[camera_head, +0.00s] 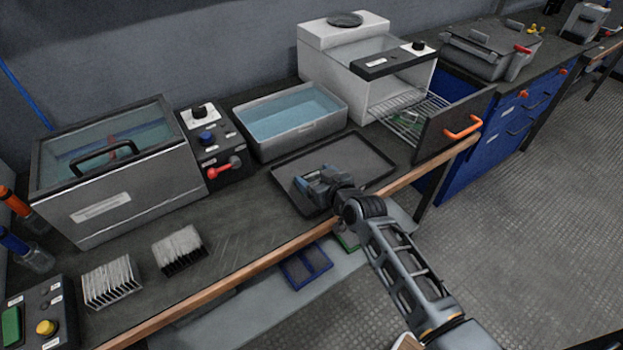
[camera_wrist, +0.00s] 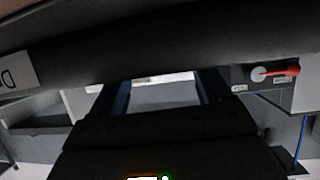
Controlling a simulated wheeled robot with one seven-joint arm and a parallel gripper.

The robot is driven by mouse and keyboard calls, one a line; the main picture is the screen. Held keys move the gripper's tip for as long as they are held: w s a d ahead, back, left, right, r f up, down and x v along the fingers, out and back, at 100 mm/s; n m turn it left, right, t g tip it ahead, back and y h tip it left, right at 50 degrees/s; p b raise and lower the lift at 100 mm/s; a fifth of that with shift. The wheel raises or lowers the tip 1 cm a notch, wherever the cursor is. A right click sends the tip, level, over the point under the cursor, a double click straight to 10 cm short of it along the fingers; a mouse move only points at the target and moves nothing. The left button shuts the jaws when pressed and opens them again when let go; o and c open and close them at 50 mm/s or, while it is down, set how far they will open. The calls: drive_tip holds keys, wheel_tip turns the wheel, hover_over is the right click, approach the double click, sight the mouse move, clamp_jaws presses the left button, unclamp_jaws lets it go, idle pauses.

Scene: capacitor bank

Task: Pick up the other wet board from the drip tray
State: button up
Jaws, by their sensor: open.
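The drip tray is likely the shallow dark tray (camera_head: 362,160) on the bench, in front of the water basin. I make out no board on its visible part; my gripper and arm cover its front left area. My gripper (camera_head: 303,184) is over the left part of this tray, with its fingers toward the left. I see nothing held in it. In the wrist view the two fingers (camera_wrist: 165,92) stand apart with a pale grey surface between them. A dark wide shape crosses the top of that view, and I cannot tell what it is.
A water basin (camera_head: 292,122) and a glass-lidded tank (camera_head: 115,185) stand behind and left. At right, a white oven (camera_head: 370,60) has its rack (camera_head: 412,115) out and its door (camera_head: 455,125) open. Finned racks (camera_head: 178,250) stand at left.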

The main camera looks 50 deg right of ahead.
drive_tip(key=shift+c, duration=0.3)
drive_tip(key=c, duration=1)
drive_tip(key=shift+c, duration=0.4)
drive_tip(key=shift+r, duration=0.1)
